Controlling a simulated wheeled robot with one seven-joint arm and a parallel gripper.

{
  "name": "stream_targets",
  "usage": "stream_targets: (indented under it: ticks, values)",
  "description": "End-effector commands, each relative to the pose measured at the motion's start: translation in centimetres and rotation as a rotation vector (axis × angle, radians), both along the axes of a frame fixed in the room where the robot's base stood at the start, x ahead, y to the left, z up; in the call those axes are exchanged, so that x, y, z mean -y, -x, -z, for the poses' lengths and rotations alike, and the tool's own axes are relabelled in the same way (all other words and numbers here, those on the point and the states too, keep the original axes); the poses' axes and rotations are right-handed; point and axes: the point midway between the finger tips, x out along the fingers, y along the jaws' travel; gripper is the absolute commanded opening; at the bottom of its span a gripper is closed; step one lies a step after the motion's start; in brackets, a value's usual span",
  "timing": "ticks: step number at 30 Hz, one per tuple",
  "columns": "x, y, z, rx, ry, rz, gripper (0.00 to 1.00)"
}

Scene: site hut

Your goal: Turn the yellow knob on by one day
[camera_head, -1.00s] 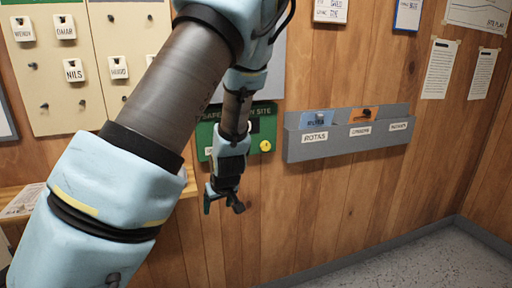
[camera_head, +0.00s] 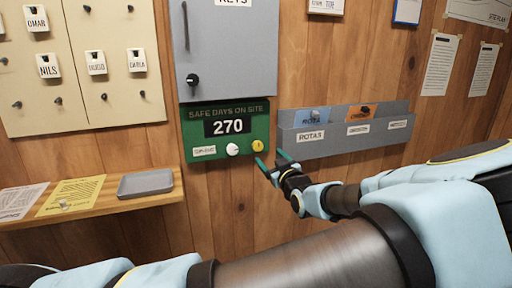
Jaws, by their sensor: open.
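The yellow knob (camera_head: 257,146) sits at the lower right of the green "Safe days on site" board (camera_head: 191,128) on the wall. The board's black display (camera_head: 228,126) reads 270. A white knob (camera_head: 233,149) is just left of the yellow one. My gripper (camera_head: 273,162) is open and empty, with its green-tipped fingers just below and right of the yellow knob in the picture. Whether a fingertip touches the knob or board cannot be told from here.
A grey wall rack (camera_head: 345,143) labelled Rotas is close right of my gripper. A grey key cabinet (camera_head: 235,60) hangs above the board. A wooden shelf (camera_head: 110,205) with a grey tray (camera_head: 146,183) and papers is at lower left.

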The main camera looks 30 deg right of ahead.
Motion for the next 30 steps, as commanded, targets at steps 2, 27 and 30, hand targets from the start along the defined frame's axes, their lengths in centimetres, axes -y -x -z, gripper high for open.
stream_targets:
  ticks: [2, 27, 30]
  values:
    - [0.0, -1.3, -0.2, 0.0, -0.003, -0.004, 0.76]
    - [1.1, -9.9, 0.1, -0.004, -0.003, -0.002, 0.76]
    - [1.1, -9.9, 0.1, -0.004, -0.003, -0.002, 0.73]
